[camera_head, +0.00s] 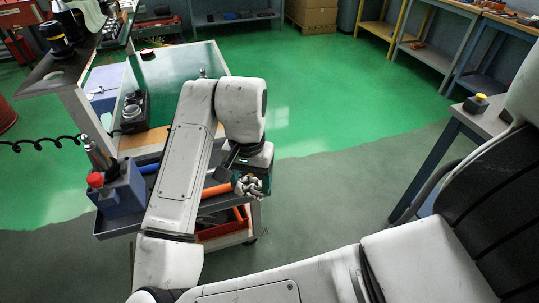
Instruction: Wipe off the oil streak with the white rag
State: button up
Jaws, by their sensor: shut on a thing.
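My gripper (250,177) is at the right side of the tooling cart, at the end of my white arm. It is shut on a crumpled white and grey bundle, the white rag (250,187), which hangs just under the jaws. The cart's dark green top (170,72) lies behind my arm, and part of it is covered by the arm. I cannot make out the oil streak; it may be hidden behind my arm or too faint to see. I cannot tell whether the rag touches anything below it.
A black device (135,111) stands on the cart's left part. A blue-grey box (119,192) with a red-capped item stands at the front left. Orange-handled tools lie in the grey tray (111,228), above a red bin (222,228).

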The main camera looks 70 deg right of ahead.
jog(key=w+a+f+n, duration=0.5)
jog(key=w+a+n, duration=0.2)
jog(key=a+n, duration=0.1)
jog(key=w+a+f+n, duration=0.5)
jog(key=w+a+n, duration=0.1)
jog(key=a+n, duration=0.2)
jog(key=shift+w+a+f, duration=0.3)
jog(key=shift+w+a, duration=0.1)
jog(key=shift+a, duration=0.5)
